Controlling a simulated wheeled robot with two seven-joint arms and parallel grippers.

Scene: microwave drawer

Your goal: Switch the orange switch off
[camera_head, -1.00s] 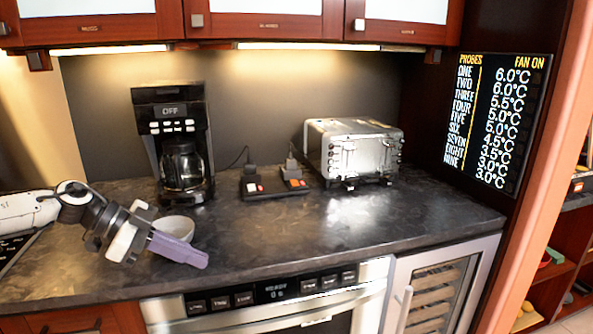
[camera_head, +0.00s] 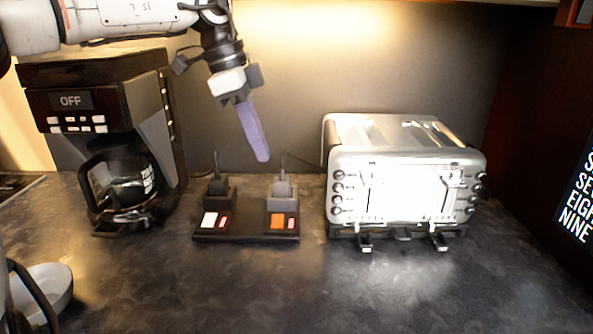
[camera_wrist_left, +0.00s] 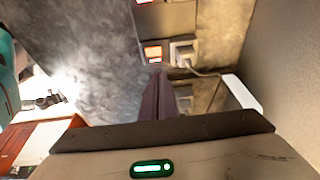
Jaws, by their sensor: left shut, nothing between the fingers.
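The orange switch (camera_head: 277,221) sits on the right half of a black switch panel (camera_head: 246,238) on the counter, with a small red part beside it. A white switch (camera_head: 210,219) sits on the left half. A plug with a cable stands behind each switch. My left gripper (camera_head: 262,158) is shut and empty, its purple fingers pointing down above and behind the panel, apart from it. In the left wrist view, the orange switch (camera_wrist_left: 153,53) shows just past the fingertips (camera_wrist_left: 160,75). My right gripper is not in view.
A coffee maker (camera_head: 80,85) showing OFF stands left of the panel. A silver toaster (camera_head: 400,185) stands close on its right. A white bowl (camera_head: 50,285) is at front left. The counter in front of the panel is clear.

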